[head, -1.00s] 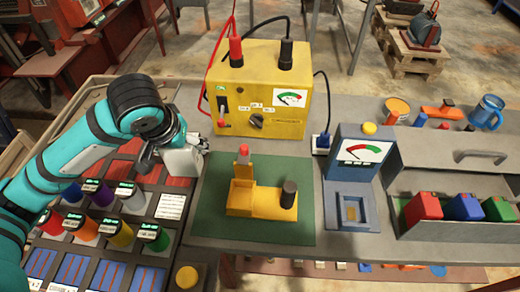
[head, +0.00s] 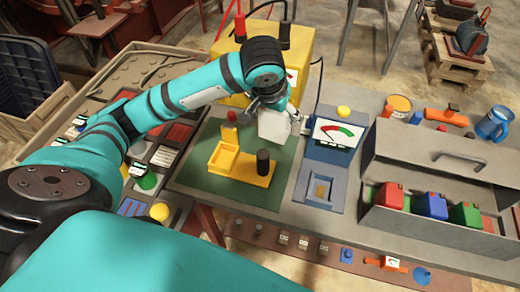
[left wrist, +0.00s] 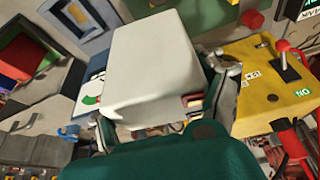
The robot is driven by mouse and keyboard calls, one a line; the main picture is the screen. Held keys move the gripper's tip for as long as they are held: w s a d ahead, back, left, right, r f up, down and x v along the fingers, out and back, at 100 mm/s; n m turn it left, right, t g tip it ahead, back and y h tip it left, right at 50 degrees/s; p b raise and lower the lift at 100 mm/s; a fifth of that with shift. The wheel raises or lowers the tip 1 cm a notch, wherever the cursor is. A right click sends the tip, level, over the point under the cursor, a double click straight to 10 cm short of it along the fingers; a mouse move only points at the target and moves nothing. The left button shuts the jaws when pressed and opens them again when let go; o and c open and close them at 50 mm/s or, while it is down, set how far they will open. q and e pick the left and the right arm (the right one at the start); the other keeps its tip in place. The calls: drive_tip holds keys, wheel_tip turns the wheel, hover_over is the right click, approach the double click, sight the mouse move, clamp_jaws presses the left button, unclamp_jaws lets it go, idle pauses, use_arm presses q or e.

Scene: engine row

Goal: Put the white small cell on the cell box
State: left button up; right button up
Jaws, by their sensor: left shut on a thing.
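The white small cell (head: 275,126) is held by my left gripper (head: 275,106), which is shut on it. They are in the air, beyond the right part of the green mat and left of the blue meter stand. The cell fills the middle of the left wrist view (left wrist: 155,65), with a finger at each side. The likely cell box is the grey open box (head: 425,224) at the right, holding red (head: 390,196), blue (head: 430,205) and green (head: 466,214) blocks. The gripper is apart from it. My right gripper is not in view.
The blue meter stand (head: 324,155) is between the cell and the grey box. A yellow holder (head: 225,160) with a black post stands on the green mat (head: 196,178). The big yellow meter box (head: 300,45) stands behind. A blue mug (head: 492,124) is at the far right.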

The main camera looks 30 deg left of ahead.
use_arm(q)
drive_tip(key=w+a+p, duration=0.1)
drive_tip(key=w+a, duration=0.1)
drive_tip(key=w, duration=0.1)
drive_tip(key=n+b, duration=0.2)
drive_tip(key=b, duration=0.1)
hover_over(265, 145)
wheel_tip(265, 145, down, 7)
drive_tip(key=shift+y, duration=0.4)
drive_tip(key=shift+a+f+p, duration=0.1)
drive_tip(key=shift+f+p, duration=0.9)
drive_tip(key=shift+f, duration=4.05)
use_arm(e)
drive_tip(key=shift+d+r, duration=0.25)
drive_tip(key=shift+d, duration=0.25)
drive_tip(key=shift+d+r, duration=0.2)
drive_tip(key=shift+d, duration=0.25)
use_arm(q)
drive_tip(key=o, duration=1.2)
drive_tip(key=shift+s+f, duration=0.15)
drive_tip(key=shift+f, duration=0.1)
drive_tip(key=o, duration=0.6)
drive_tip(key=shift+r, duration=0.15)
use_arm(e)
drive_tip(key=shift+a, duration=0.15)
